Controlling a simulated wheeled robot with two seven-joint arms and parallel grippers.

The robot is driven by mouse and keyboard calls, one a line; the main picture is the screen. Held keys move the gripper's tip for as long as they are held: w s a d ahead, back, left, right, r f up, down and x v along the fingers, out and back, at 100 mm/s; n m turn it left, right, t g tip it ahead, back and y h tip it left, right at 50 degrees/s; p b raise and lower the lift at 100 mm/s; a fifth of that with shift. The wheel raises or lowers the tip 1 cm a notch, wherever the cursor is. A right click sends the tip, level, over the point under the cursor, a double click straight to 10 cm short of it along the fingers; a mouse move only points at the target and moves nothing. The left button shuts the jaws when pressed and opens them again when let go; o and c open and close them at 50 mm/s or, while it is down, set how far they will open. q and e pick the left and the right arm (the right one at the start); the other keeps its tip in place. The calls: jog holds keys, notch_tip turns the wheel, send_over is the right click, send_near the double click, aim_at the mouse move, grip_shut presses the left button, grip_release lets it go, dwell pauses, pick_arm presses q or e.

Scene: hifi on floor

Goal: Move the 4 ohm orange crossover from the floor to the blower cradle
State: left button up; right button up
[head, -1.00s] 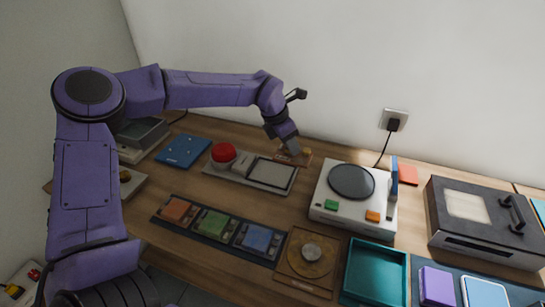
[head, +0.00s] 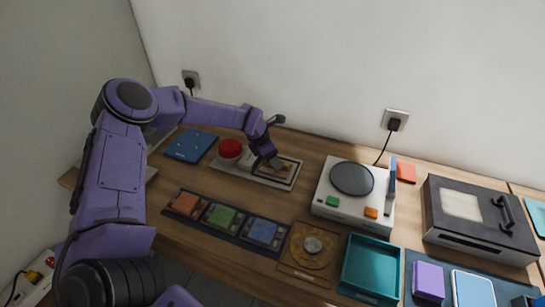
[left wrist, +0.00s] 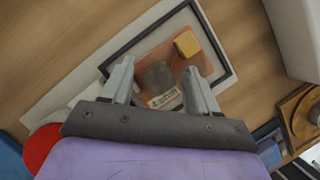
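The orange crossover (head: 275,168) has a yellow block and a grey cylinder on it. Its "4 ohm" label shows in the left wrist view, where the crossover (left wrist: 158,77) lies between my two fingers. The crossover is at the right part of a black-rimmed recess in a pale grey plate, which looks like the blower cradle (head: 287,182). I cannot tell whether it rests in the recess or hangs just above. My right gripper is out of view.
A red dome (head: 230,148) stands at the plate's left end, close to my gripper. A white box with a round dark top (head: 325,208) stands to the right. A row of coloured modules (head: 222,217) lies in front. Bare wood separates them.

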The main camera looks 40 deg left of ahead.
pick_arm(q)
jog(key=shift+s+r, duration=0.15)
jog(key=shift+r, duration=0.05)
jog(key=shift+a+r, duration=0.15)
jog(key=shift+r, duration=0.2)
jog(key=b+v, duration=0.2)
jog(key=v, duration=0.9)
jog(key=shift+s, duration=0.1)
